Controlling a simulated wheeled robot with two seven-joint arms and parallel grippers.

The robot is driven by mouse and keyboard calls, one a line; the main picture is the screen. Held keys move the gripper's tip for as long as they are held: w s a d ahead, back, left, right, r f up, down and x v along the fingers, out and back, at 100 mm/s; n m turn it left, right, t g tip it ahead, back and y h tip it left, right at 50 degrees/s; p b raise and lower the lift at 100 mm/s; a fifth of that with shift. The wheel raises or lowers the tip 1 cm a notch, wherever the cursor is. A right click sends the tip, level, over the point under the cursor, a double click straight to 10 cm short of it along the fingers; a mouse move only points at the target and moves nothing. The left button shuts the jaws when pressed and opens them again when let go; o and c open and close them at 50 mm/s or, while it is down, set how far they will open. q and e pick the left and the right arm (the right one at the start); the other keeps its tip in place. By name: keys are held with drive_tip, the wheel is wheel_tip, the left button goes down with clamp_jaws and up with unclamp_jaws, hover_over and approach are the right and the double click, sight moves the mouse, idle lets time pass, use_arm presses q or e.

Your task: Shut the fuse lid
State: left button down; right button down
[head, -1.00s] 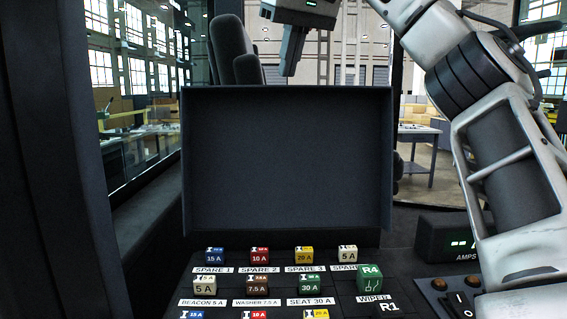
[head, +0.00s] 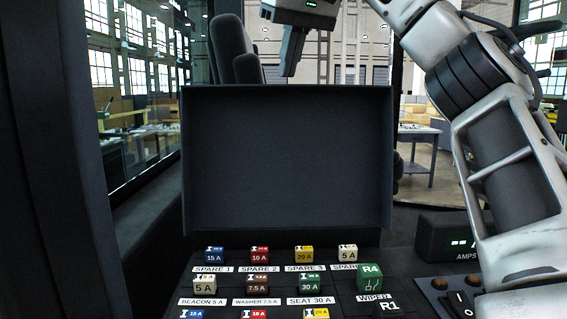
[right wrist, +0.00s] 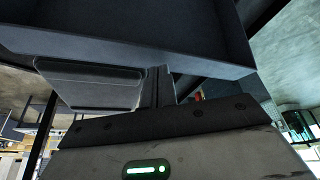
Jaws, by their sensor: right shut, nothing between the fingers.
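The fuse lid (head: 287,160) is a wide dark panel with a raised rim. It stands open and upright behind the fuse panel, its inner side facing me. My right gripper (head: 290,70) is shut and empty, pointing down above and behind the lid's top edge. In the right wrist view the lid (right wrist: 130,45) fills the upper part, close to the fingers of my right gripper (right wrist: 155,85). I cannot tell whether they touch it. My left gripper is not in view.
An AMPS display (head: 458,242) and a rocker switch (head: 463,303) sit at the right. My right arm takes up the right side. A dark pillar (head: 45,160) stands at the left.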

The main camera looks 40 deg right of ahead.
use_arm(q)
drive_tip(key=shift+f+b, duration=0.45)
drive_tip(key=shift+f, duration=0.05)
use_arm(e)
drive_tip(key=shift+f, duration=0.7)
